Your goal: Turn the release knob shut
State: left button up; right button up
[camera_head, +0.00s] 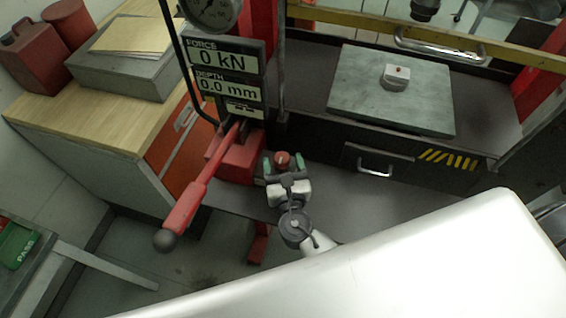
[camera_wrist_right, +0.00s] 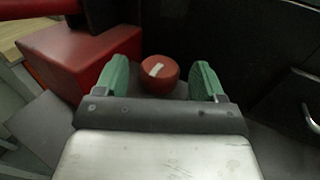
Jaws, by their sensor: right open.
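The release knob (camera_head: 282,159) is a small round red knob with a white bar mark. It sits beside the red pump block (camera_head: 240,160) of the press. My right gripper (camera_head: 283,166) is at the knob, with its green fingertips apart, one on each side. In the right wrist view the knob (camera_wrist_right: 160,74) shows between the open fingers (camera_wrist_right: 160,82), with a visible gap on both sides. Its white mark slants there. The knob's base is mostly hidden behind my gripper. My left gripper is not in view.
A long red lever (camera_head: 194,195) with a dark ball end slopes down left of my right gripper. The display panel (camera_head: 228,80) reads 0 kN and 0.0 mm. A grey-green plate (camera_head: 390,100) carries a small metal block (camera_head: 396,77). A wooden-topped cabinet (camera_head: 110,110) stands at left.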

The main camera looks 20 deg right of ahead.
jog(key=s+b, duration=0.1)
jog(key=s, duration=0.2)
jog(key=s+a+b, duration=0.1)
jog(key=s, duration=0.2)
jog(key=s+b, duration=0.2)
jog(key=s, duration=0.1)
jog(key=shift+s+a+f, duration=0.15)
jog(key=shift+f, duration=0.05)
jog(key=shift+s+a+r, duration=0.1)
jog(key=shift+s+r, duration=0.1)
jog(key=shift+s, duration=0.5)
